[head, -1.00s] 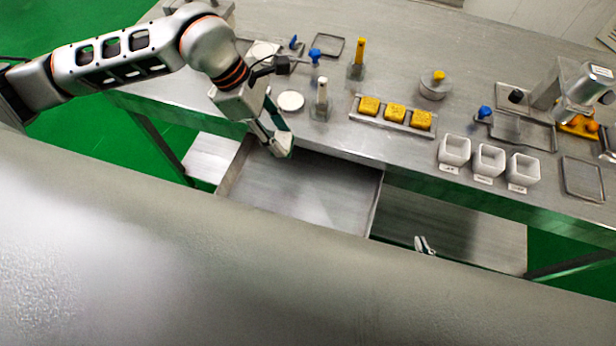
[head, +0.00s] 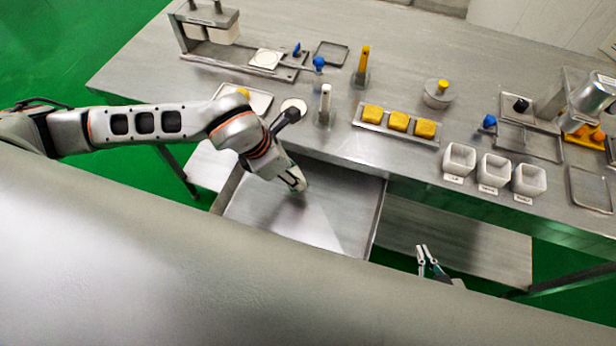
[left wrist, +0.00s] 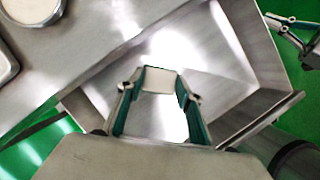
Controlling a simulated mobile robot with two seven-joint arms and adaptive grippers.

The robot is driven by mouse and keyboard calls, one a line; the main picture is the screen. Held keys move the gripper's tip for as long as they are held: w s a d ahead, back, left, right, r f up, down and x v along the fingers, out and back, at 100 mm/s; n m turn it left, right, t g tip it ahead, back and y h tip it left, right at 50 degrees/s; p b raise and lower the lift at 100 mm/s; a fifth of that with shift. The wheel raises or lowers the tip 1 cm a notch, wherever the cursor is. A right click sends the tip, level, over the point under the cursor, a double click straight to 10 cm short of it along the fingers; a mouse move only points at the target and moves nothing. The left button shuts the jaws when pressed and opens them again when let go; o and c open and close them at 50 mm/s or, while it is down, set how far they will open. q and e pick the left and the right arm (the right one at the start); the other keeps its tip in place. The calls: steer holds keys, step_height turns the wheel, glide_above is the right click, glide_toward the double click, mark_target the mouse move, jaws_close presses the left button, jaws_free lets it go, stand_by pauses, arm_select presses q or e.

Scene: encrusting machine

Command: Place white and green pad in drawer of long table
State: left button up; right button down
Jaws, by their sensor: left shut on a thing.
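The open drawer (head: 345,225) of the long table (head: 400,165) is an empty metal tray pulled out below the tabletop. My left gripper (head: 299,186) hangs over the drawer's left part, pointing down. In the left wrist view my left gripper (left wrist: 158,88) is shut on the white and green pad (left wrist: 160,78), a small pale block between its fingertips, with the drawer behind it. In the head view the pad is hard to make out. My right gripper (head: 428,260) is open and empty, low to the right of the drawer; it also shows in the left wrist view (left wrist: 294,36).
On the tabletop above the drawer are a white disc (head: 293,106), a white-handled tool (head: 325,105), a tray with yellow blocks (head: 397,124) and several white cups (head: 493,171). A lower shelf (head: 460,240) lies right of the drawer.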

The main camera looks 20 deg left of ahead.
arm_select(q)
step_height(320, 180, down, 4)
steer(key=shift+f, duration=0.25)
steer(key=w+d, duration=0.2)
steer(key=shift+w+d+r+p, duration=0.1)
steer(key=shift+w+d+p, duration=0.2)
steer(key=shift+d+p, duration=0.1)
steer(key=shift+w+d+f, duration=0.1)
steer(key=shift+d+f, duration=0.05)
steer(key=shift+f, duration=0.5)
steer(key=shift+f, duration=0.15)
steer(key=o, duration=1.1)
steer(key=shift+c, duration=0.2)
